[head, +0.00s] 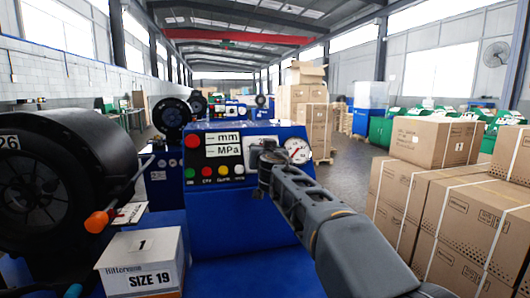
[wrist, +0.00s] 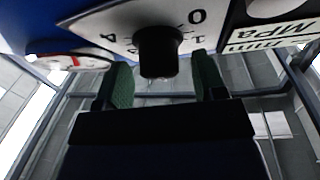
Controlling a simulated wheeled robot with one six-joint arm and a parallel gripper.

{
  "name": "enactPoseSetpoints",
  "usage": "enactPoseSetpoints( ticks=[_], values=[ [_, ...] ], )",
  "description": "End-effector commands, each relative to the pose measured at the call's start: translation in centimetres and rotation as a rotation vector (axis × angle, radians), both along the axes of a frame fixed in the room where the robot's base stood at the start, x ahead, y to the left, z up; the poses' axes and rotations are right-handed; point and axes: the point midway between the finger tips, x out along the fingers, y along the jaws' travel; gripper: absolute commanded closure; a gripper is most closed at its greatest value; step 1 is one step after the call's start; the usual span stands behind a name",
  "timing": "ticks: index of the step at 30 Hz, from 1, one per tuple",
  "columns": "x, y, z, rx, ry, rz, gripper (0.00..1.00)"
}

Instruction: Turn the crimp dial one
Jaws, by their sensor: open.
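The crimp dial is a black knob (wrist: 158,52) on a white plate (wrist: 120,30) with printed numerals, at the top of the wrist view. The picture is turned over there, and the knob's pointer is too dark to read. My gripper (wrist: 161,62) is open, with one green-padded finger on each side of the knob. A gap shows between the knob and each pad, and nothing is held. In the head view my gripper (head: 267,160) is at the right part of the blue control panel (head: 265,131) and hides the dial.
The panel carries a pressure gauge (head: 298,150), mm and MPa displays (head: 223,144) and coloured buttons (head: 222,170). A black crimper head (head: 45,180) with an orange-handled lever (head: 97,221) stands at left. A SIZE 19 box (head: 143,265) sits in front. Stacked cartons (head: 440,200) stand at right.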

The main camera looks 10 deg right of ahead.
Motion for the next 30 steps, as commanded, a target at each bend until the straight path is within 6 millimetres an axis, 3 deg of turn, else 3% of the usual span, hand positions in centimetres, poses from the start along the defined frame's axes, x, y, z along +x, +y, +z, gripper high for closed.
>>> enactPoseSetpoints(
  ticks=[2, 16, 30],
  values=[
    [-0.01, 0.0, -0.01, 0.0, 0.0, 0.0, 0.38],
    [-0.02, -0.01, -0.02, 0.0, 0.0, 0.0, 0.83],
    [0.0, -0.19, -0.08, -0.117, 0.004, 0.077, 0.84]
  ],
)
